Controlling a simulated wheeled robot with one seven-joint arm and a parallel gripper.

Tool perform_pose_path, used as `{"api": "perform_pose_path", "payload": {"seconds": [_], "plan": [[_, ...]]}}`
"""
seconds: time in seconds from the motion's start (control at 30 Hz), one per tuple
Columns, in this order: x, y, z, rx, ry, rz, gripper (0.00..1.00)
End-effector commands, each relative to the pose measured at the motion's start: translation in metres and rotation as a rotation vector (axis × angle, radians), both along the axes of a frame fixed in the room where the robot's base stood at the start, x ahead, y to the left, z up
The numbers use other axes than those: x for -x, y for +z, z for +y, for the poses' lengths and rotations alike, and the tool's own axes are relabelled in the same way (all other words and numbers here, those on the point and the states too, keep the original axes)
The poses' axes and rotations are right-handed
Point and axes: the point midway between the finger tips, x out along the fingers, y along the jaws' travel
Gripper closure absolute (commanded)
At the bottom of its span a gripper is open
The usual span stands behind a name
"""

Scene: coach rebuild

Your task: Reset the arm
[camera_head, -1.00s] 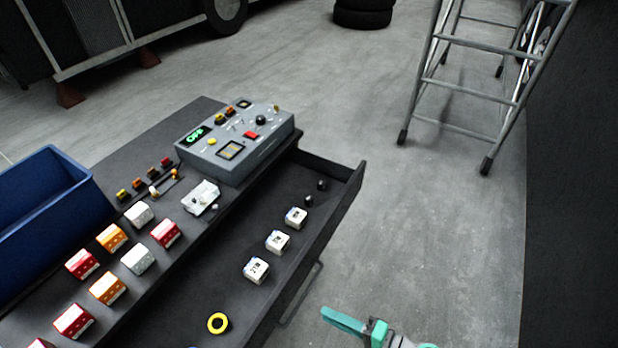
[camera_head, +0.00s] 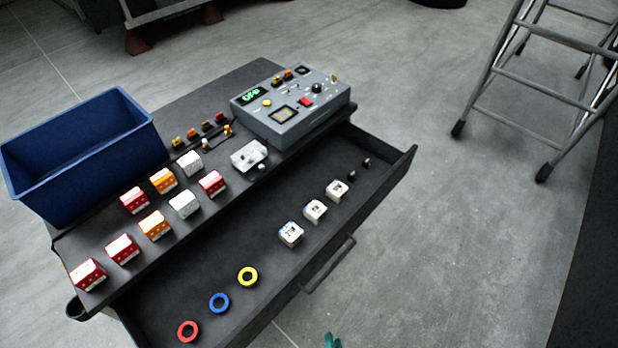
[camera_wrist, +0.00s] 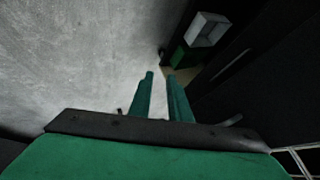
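My gripper (camera_wrist: 161,75) shows in the wrist view as two green fingers with a narrow gap between them; nothing is held in the gap. In the head view only a small teal tip of my gripper (camera_head: 332,341) shows at the bottom edge, over the floor in front of the open drawer. The rest of the arm is out of that view.
The open drawer (camera_head: 250,313) holds three rings, white blocks and small black parts. On the cart top are a grey control box (camera_head: 290,105), a blue bin (camera_head: 80,150) and several coloured blocks. A ladder (camera_head: 530,85) stands right. Floor between is clear.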

Motion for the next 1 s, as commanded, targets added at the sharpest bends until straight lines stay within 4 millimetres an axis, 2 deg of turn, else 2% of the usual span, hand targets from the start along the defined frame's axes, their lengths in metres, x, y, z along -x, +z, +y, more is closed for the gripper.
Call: {"api": "perform_pose_path", "payload": {"seconds": [0.03, 0.2, 0.5, 0.6, 0.73, 1.0], "plan": [[0.011, 0.009, 0.005, 0.061, 0.019, -0.015, 0.83], [0.034, 0.059, 0.015, 0.282, 0.085, -0.126, 0.83], [0.061, 0.175, 0.053, 0.568, 0.242, -0.392, 0.83], [0.066, 0.202, 0.064, 0.613, 0.278, -0.459, 0.83], [0.069, 0.221, 0.07, 0.643, 0.302, -0.504, 0.83], [0.069, 0.223, 0.071, 0.647, 0.304, -0.512, 0.83]]}}
